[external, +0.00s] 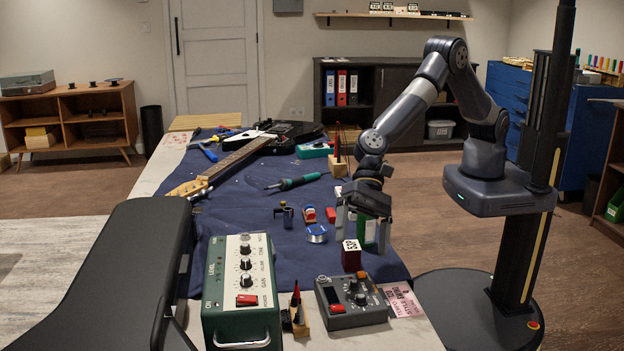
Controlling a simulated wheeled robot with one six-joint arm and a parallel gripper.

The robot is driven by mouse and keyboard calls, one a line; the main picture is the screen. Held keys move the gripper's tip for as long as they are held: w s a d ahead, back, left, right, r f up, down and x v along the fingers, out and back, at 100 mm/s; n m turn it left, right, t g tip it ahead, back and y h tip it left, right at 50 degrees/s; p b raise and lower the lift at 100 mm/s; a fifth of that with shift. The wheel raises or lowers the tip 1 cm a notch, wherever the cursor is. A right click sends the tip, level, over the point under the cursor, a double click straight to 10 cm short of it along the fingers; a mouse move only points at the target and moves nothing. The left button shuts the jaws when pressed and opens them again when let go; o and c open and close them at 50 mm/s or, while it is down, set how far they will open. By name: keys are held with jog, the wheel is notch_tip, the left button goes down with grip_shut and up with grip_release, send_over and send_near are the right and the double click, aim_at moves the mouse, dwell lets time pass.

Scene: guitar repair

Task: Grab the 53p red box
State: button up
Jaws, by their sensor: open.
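The red box (351,261) stands on the table near its front right, with a white top that carries the marking "53p". My gripper (362,238) points down at the box from above and slightly behind, its fingers spread apart. The fingertips are close to the top of the box. I cannot tell from this view whether they touch it or straddle it.
A grey pedal (352,301) with knobs stands just in front of the box, and a green amplifier (241,290) is to the left. A solder spool (316,233) and small red items (309,214) lie left of my gripper. A guitar (270,142) lies farther back. Blue cloth (245,205) is bare at the middle left.

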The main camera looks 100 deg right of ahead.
jog(key=c, duration=0.6)
jog(key=shift+c, duration=0.2)
